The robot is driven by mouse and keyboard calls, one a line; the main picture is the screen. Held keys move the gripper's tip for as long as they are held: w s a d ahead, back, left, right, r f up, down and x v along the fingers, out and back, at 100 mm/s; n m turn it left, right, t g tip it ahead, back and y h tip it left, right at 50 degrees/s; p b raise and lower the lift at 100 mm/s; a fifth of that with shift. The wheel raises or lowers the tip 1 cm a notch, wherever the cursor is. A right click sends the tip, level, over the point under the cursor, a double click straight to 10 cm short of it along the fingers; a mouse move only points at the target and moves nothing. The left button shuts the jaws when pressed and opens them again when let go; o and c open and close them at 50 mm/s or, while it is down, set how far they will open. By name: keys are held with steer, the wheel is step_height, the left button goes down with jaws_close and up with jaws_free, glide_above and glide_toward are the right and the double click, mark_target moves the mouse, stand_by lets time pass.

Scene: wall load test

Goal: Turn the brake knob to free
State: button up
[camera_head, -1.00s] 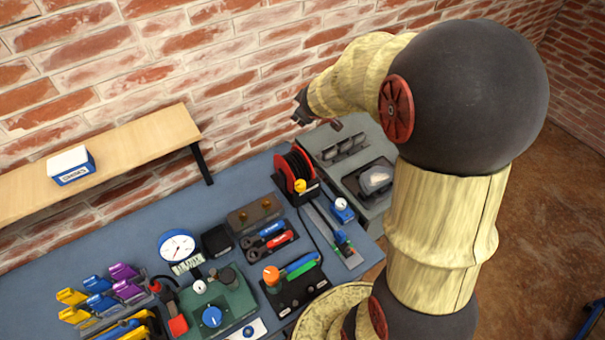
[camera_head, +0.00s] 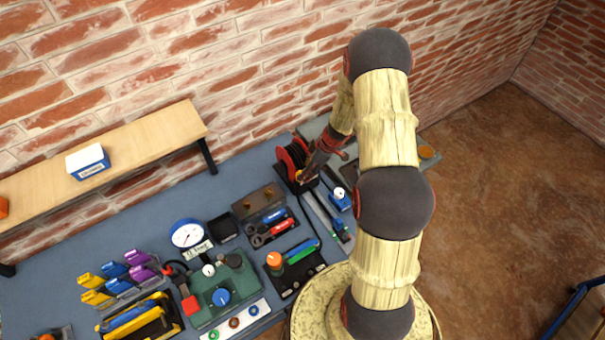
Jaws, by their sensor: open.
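A red cable reel (camera_head: 285,165) with black cable stands at the back right of the blue-grey bench. A small yellow knob shows at its front in the earlier frame; now my gripper mostly covers that spot. I take this yellow knob for the brake knob, but its label and setting are too small to read. My gripper (camera_head: 306,179) points down at the front right of the reel, close to it. It is open. I cannot tell whether its fingers touch the knob or are around it.
A black plate with an orange knob (camera_head: 274,259), a green device with a blue knob (camera_head: 221,297), a round gauge (camera_head: 187,234) and a tool tray (camera_head: 270,229) stand left of my arm. A blue slider (camera_head: 340,199) sits just right of the reel. A wooden shelf (camera_head: 130,150) runs along the brick wall.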

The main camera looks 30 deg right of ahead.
steer(key=shift+x, duration=2)
steer(key=shift+c, duration=0.3)
steer(key=c, duration=1.1)
steer(key=shift+r+n+p, duration=0.2)
steer(key=shift+n+p, duration=0.1)
steer(key=shift+p, duration=0.35)
steer(key=shift+w+r+n+g+p, duration=0.1)
steer(key=shift+n+g+p, duration=0.25)
steer(key=shift+p, duration=0.85)
steer(key=shift+n+y+p, duration=0.4)
steer(key=shift+n+p, duration=0.35)
steer(key=shift+p, duration=0.45)
steer(key=shift+f, duration=0.25)
steer(key=o, duration=1.2)
steer(key=shift+c, duration=0.2)
